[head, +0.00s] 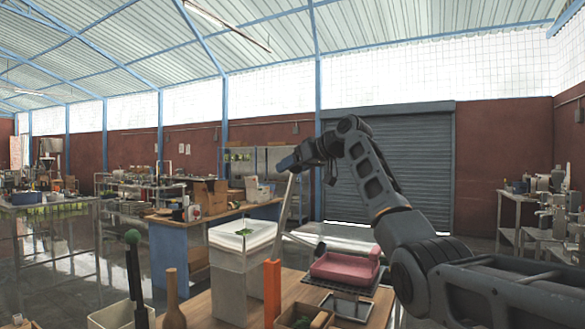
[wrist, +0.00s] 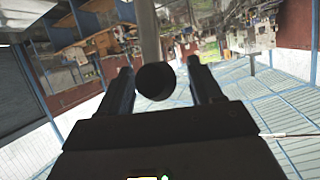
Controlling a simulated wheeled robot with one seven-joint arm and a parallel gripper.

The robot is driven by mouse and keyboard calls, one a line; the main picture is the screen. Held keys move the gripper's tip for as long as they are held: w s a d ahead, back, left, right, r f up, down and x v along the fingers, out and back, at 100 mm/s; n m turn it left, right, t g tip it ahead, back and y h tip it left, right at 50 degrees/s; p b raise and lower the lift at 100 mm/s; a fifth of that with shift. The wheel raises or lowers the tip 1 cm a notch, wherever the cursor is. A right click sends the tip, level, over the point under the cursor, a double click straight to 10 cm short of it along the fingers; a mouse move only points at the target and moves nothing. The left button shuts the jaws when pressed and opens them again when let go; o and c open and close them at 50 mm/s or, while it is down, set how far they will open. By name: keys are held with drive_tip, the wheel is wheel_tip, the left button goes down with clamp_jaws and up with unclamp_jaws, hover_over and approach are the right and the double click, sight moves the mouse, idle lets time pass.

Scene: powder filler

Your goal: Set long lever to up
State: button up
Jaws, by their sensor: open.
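The long lever (head: 283,213) is a pale grey rod standing nearly upright, leaning slightly right toward its top, beside the white filler box (head: 231,285). Its upper end reaches my gripper (head: 284,164), which is raised high above the table. In the wrist view the rod (wrist: 149,30) comes down from the top edge to a round black knob (wrist: 155,81). The knob appears between the two fingers of my gripper (wrist: 157,75), with a gap on each side. The fingers are open. Whether either finger touches the knob cannot be told. The lever's lower end is partly hidden behind the filler.
An orange post (head: 272,292) and a wooden compartment box (head: 305,314) stand in front. A pink tray (head: 345,267) sits to the right. The air around the raised gripper looks clear.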

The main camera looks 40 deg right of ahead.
drive_tip(key=b+v, duration=0.2)
drive_tip(key=v, duration=0.5)
drive_tip(key=shift+s+r, duration=0.15)
drive_tip(key=shift+s, duration=0.1)
idle(0.3)
